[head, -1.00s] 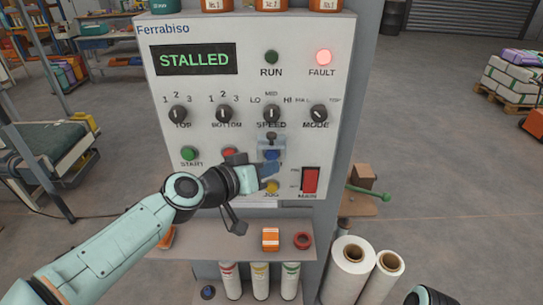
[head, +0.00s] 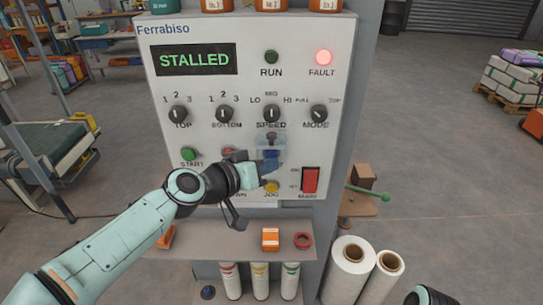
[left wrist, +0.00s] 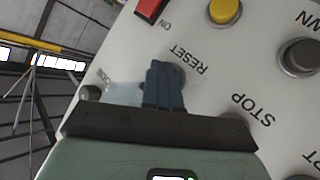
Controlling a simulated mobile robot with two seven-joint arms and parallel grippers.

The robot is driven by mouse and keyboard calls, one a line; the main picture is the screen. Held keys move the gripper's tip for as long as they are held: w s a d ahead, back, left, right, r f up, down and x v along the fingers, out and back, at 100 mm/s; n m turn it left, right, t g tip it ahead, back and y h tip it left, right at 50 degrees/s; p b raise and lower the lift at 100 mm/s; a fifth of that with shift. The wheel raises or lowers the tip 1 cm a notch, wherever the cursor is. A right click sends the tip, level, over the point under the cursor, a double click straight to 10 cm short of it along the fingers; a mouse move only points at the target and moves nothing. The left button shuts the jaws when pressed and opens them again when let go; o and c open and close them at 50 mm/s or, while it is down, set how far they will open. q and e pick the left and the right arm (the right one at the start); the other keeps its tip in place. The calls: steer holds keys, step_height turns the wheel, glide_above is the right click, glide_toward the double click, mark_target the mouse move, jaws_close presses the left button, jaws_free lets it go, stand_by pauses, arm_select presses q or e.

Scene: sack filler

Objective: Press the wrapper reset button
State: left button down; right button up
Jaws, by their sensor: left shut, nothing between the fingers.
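The grey control panel (head: 205,95) fills the middle of the head view. Its display (head: 195,60) reads STALLED and the FAULT lamp (head: 323,57) glows red. My left gripper (head: 270,162) is shut and empty, its blue fingertips in front of the spot above the RESET label. In the left wrist view the shut fingers (left wrist: 164,84) overlap that spot beside the RESET label (left wrist: 188,64), so the button is hidden. Contact cannot be told. A clear cover (head: 271,144) stands just above the fingertips; it also shows in the left wrist view (left wrist: 120,92).
Near the fingers are the red STOP button (head: 229,153), the yellow JOG button (head: 271,187) and the red main switch (head: 311,180). A shelf (head: 210,240) below the panel holds an orange box (head: 270,239) and a red ring (head: 303,240). White rolls (head: 347,270) stand at lower right.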

arm_select(q)
steer(key=shift+w, duration=0.45)
stand_by(0.3)
stand_by(0.3)
steer(key=shift+s+b, duration=0.4)
steer(key=shift+s, duration=0.55)
steer(key=s+b, duration=0.1)
steer(key=s, duration=0.4)
steer(key=shift+b, duration=0.4)
